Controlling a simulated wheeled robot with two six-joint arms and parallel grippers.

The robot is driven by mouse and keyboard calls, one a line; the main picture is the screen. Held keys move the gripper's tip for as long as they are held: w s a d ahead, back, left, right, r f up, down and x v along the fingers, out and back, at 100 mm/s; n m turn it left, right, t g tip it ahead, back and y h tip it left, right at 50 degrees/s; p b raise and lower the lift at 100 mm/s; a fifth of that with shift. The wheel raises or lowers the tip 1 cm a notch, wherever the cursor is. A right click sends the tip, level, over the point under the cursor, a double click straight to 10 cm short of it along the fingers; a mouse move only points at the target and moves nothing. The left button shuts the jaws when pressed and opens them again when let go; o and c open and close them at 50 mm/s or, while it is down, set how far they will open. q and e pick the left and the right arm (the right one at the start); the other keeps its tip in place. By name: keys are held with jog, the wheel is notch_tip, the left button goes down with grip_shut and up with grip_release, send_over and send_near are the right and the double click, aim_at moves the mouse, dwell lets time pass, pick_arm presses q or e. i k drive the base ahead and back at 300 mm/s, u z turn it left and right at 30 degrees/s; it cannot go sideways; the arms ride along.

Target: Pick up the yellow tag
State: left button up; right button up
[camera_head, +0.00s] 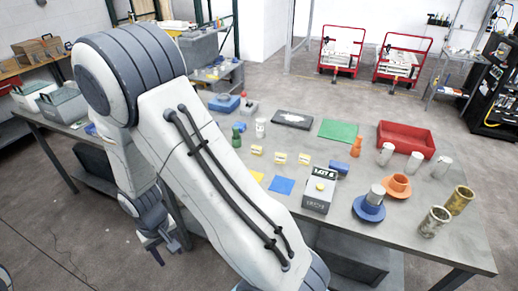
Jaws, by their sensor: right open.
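A flat yellow square (257,175) lies nearer, partly hidden by my arm. My right gripper (164,252) hangs low at the left, pointing down, off the table's near side. It is open, with nothing seen between its fingers, and well apart from the yellow pieces. My left gripper is not in view.
A blue square (281,186) lies beside the yellow one. A grey box (320,190) with a label, a blue round holder (369,210), an orange holder (397,187), metal cylinders (434,222) and a red tray (406,139) fill the right side. My arm covers the table's left part.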

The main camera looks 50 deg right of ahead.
aim_at(303, 160)
jog(key=z, duration=0.05)
jog(key=i, duration=0.95)
jog(key=z, duration=0.85)
jog(key=i, duration=0.7)
jog(key=z, duration=1.15)
jog(key=i, duration=0.35)
jog(key=z, duration=0.3)
